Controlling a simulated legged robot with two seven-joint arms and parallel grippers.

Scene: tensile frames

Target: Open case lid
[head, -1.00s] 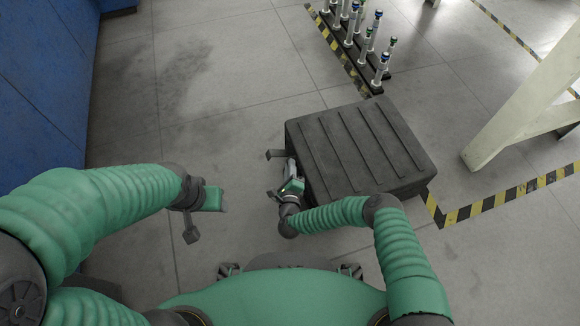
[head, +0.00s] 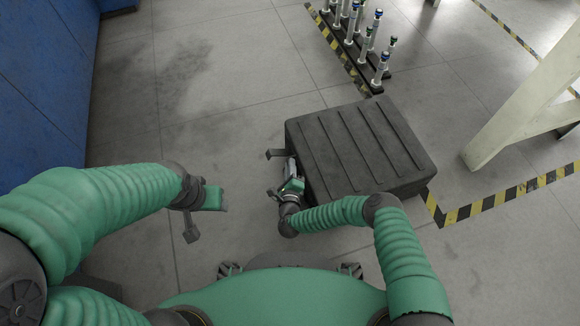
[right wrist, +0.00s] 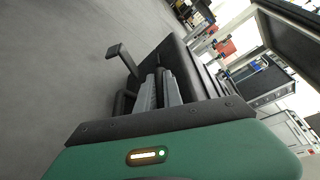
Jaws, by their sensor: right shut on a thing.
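The black ribbed case (head: 360,150) lies on the floor with its lid down, right of the middle in the head view. My right gripper (head: 290,166) is at the left side of the case. In the right wrist view the grey fingers of my right gripper (right wrist: 158,92) are shut on a dark part at the case's side (right wrist: 185,62).
A rack of upright white tubes with blue and green tops (head: 368,40) stands behind the case. A pale slanted beam (head: 525,95) is at the right. Yellow-black tape (head: 500,197) marks the floor. A blue wall (head: 45,85) is at the left. Floor left of the case is clear.

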